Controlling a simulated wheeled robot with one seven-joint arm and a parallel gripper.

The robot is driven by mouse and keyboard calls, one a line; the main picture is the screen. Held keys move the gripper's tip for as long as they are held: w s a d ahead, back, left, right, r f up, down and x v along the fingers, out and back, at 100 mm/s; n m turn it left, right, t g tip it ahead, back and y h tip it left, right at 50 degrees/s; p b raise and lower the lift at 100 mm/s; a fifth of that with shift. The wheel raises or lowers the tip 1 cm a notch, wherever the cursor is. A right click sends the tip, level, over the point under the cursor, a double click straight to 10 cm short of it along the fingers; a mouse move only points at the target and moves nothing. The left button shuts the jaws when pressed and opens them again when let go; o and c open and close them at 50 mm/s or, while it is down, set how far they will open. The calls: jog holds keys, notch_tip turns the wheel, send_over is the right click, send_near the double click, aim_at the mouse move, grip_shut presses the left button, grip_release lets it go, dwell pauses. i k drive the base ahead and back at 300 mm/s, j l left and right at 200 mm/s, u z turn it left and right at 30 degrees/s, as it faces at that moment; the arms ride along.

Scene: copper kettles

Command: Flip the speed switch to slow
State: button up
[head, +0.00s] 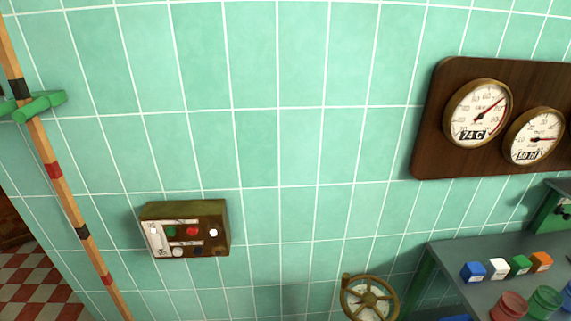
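A brown-olive control box (213,211) is fixed to the green tiled wall at the lower left of the head view. At its left edge is a white panel (156,238) with what looks like a light switch lever; which way it is set is too small to tell. The labels are too small to read, so I cannot tell which part is the speed switch. My gripper is not in view.
A striped pole (55,173) leans at the left in a green bracket (40,106). A brass handwheel (369,299) is low in the middle. A grey table (455,259) with coloured blocks and pots stands at lower right, below two dials on a wooden board (433,150).

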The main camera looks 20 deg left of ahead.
aim_at(157, 243)
jog(key=u, duration=1.8)
